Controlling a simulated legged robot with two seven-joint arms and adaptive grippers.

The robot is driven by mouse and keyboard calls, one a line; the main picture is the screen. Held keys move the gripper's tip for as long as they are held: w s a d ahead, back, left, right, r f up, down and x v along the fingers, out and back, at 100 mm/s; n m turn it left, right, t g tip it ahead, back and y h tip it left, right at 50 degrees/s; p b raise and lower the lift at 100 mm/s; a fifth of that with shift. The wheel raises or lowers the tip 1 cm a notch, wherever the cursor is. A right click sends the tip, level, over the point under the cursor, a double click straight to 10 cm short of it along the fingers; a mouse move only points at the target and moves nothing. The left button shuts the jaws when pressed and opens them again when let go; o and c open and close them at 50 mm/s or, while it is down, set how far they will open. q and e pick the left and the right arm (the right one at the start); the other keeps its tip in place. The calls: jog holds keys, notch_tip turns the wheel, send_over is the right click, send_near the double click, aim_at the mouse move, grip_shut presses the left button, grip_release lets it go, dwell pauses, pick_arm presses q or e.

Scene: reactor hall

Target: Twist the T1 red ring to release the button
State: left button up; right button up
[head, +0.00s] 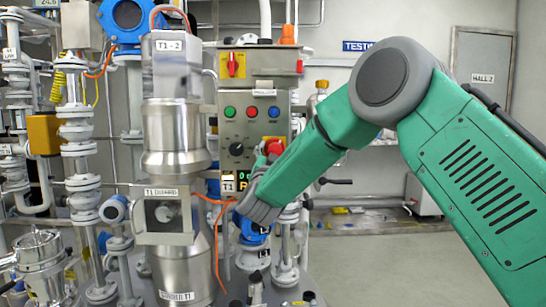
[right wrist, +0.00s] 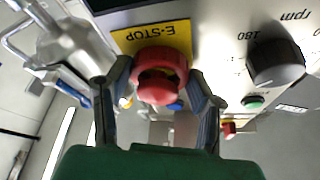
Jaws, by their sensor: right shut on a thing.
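The red ring (right wrist: 160,62) with its red button (right wrist: 158,88) sits on the yellow E-STOP plate (right wrist: 150,37) in the right wrist view. In the head view the red ring (head: 274,146) shows at the lower right of the grey T1 control panel (head: 243,90), partly hidden by my gripper. My right gripper (right wrist: 160,84) is shut on the red ring, with one finger on each side of it. In the head view my right gripper (head: 267,163) reaches the panel from the lower right. My left gripper is in neither view.
The rpm knob (right wrist: 275,62) and a green button (right wrist: 253,102) are close beside the ring. A steel T1 vessel (head: 175,140) and piping stand left. Floor at the right is open.

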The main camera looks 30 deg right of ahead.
jog(key=shift+r+m+g+h, duration=0.25)
jog(key=shift+m+g+h, duration=0.2)
jog(key=shift+m, duration=0.85)
jog(key=o, duration=1.2)
jog(key=shift+c, duration=0.2)
jog(key=shift+f, duration=0.15)
jog(key=shift+s+a+f, duration=0.15)
jog(key=shift+s, duration=0.05)
jog(key=v, duration=1.1)
jog(key=shift+a, duration=0.2)
